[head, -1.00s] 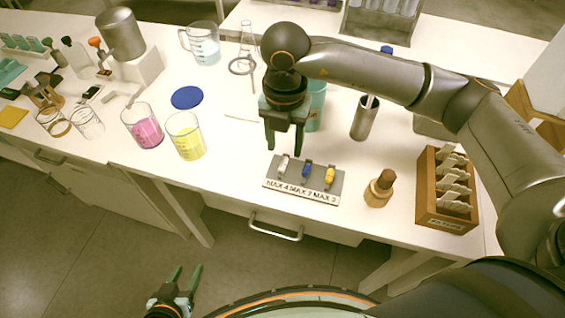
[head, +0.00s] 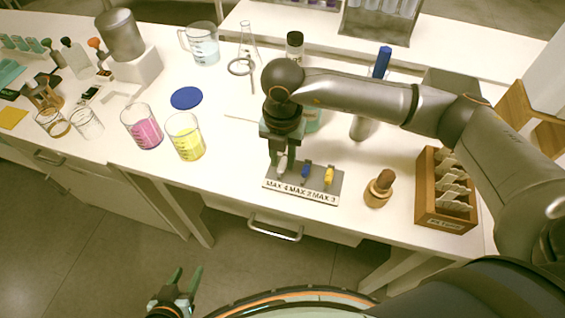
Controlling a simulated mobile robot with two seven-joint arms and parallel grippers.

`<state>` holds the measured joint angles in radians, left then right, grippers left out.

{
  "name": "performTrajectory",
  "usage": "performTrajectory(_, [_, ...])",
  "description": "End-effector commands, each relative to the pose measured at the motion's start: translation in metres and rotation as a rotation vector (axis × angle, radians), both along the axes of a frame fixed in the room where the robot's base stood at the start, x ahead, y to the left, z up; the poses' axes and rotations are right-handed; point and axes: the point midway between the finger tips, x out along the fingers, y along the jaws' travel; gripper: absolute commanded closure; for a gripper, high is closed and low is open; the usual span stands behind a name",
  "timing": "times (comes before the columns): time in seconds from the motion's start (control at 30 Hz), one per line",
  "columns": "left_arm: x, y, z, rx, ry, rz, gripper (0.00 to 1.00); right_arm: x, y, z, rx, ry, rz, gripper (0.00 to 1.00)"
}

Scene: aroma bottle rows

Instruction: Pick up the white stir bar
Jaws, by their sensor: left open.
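The white stir bar (head: 282,165) stands at the left end of a small grey rack (head: 317,184) near the front edge of the bench. A blue piece (head: 305,172) and a yellow piece (head: 329,175) stand to its right on the same rack. My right gripper (head: 282,158) points down over the white bar, with its fingers at the bar's upper part. The fingers partly cover the bar, and I cannot tell whether they are closed on it. My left gripper (head: 185,271) is open and empty, low in front of the bench.
Pink (head: 143,130) and yellow (head: 185,140) beakers stand left of the rack. A teal container is partly hidden behind my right gripper. The bench is clear between the yellow beaker and the rack.

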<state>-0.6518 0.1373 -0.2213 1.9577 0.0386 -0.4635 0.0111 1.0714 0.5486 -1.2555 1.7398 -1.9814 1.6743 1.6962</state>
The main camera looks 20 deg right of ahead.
Motion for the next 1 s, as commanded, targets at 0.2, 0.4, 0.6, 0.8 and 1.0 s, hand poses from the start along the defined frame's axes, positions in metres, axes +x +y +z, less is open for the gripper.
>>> performTrajectory(0.2, [0.0, 0.0, 0.001, 0.0, -0.001, 0.001, 0.5, 0.0, 0.0, 0.0, 0.0, 0.0, 0.0, 0.95])
performTrajectory(0.4, [0.001, 0.0, 0.002, 0.0, -0.003, 0.001, 0.5, 0.0, 0.0, 0.0, 0.0, 0.0, 0.0, 1.0])
performTrajectory(0.6, [0.001, 0.0, 0.002, 0.0, -0.004, 0.001, 0.5, 0.0, 0.0, 0.0, 0.0, 0.0, 0.0, 1.0])
performTrajectory(0.8, [0.001, 0.0, 0.002, 0.0, -0.004, 0.001, 0.5, 0.0, 0.0, 0.001, 0.001, -0.001, 0.0, 1.0])
performTrajectory(1.0, [0.001, 0.0, 0.001, 0.0, -0.004, 0.001, 0.5, 0.0, 0.0, 0.013, 0.002, -0.002, 0.0, 1.0])
